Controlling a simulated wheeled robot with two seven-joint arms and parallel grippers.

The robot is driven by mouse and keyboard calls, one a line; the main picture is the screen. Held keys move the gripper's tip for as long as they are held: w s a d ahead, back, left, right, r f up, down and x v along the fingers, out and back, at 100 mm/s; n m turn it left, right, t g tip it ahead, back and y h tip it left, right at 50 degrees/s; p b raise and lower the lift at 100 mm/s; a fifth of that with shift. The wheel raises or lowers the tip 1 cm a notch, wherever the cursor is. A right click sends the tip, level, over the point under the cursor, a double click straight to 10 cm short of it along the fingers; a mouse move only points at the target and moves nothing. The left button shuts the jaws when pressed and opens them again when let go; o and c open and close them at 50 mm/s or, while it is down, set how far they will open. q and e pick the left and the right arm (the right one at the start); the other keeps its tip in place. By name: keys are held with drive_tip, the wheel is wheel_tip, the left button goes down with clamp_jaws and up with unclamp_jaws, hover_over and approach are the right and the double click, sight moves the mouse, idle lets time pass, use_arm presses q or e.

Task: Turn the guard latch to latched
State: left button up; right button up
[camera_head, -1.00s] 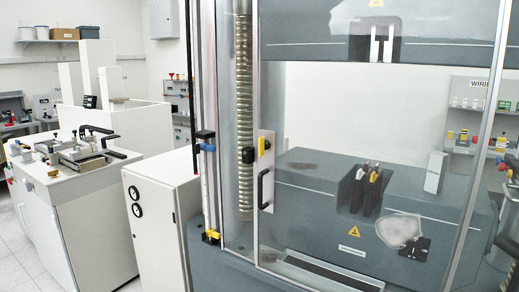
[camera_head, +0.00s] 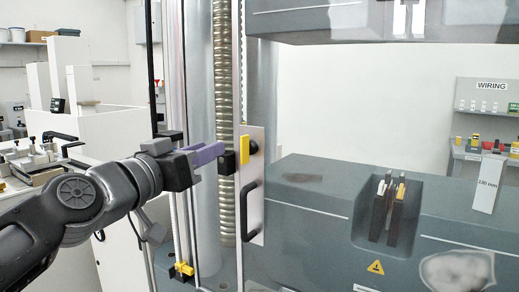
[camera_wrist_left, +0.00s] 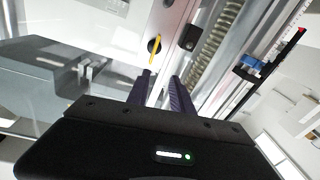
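In the left wrist view the yellow lever (camera_wrist_left: 154,49) lies beyond the fingertips, beside the black block (camera_wrist_left: 188,38). In the head view that black block (camera_head: 228,162) sits just left of the lever. My left gripper (camera_head: 221,151) has purple fingers and is just left of the latch. The wrist view shows its fingers (camera_wrist_left: 163,76) apart with nothing between them. My right gripper is out of view.
The test machine's grey base (camera_head: 320,210) with dark lower jaws (camera_head: 388,208) stands behind the clear guard. A metal ribbed column (camera_head: 226,100) rises behind my left fingers. A side bench with fixtures (camera_head: 40,160) is at the left.

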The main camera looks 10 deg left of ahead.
sight(241, 144)
use_arm(q)
drive_tip(key=shift+w+d+f+m+g+h, duration=0.1)
drive_tip(key=shift+w+d+m+g+h, duration=0.15)
drive_tip(key=shift+d+m, duration=0.3)
drive_tip(key=shift+w+d+f+m+g+h, duration=0.15)
drive_tip(key=shift+d+m+h, duration=0.2)
drive_tip(key=shift+m, duration=0.3)
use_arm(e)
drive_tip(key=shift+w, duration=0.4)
use_arm(q)
drive_tip(key=p+x, duration=0.1)
drive_tip(key=x, duration=0.6)
drive_tip(key=shift+w+p, duration=0.35)
drive_tip(key=shift+p, duration=0.05)
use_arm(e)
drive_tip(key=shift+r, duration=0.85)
use_arm(q)
drive_tip(key=shift+c, duration=0.6)
clamp_jaws()
